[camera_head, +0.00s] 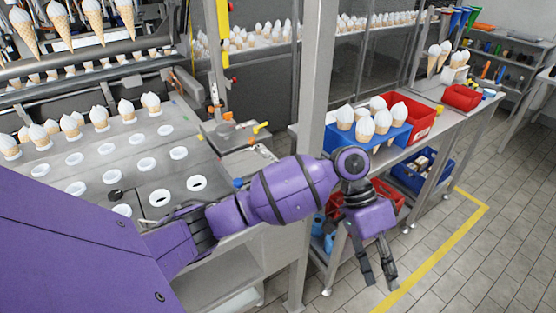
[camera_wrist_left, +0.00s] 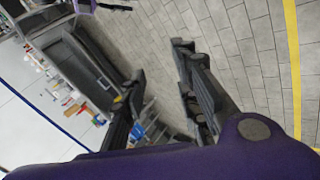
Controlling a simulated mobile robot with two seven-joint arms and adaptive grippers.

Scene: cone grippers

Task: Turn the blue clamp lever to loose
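A small blue piece (camera_head: 238,183), which looks like the blue clamp lever, shows at the right front corner of the machine deck, just above my left forearm. It is too small to tell which way it is turned. My left gripper (camera_head: 379,285) hangs fingers down over the floor, well to the right of the blue piece. Its fingers are apart with nothing between them. In the left wrist view the open fingers (camera_wrist_left: 160,62) point over the tiled floor, and no clamp lever can be made out. My right gripper cannot be made out in either view.
A metal post (camera_head: 314,85) stands behind my left arm. Yellow-handled levers (camera_head: 260,127) sit on the machine's side. A side table carries a blue cone holder (camera_head: 372,139) with filled cones and a red bin (camera_head: 420,118). Floor at the right is free.

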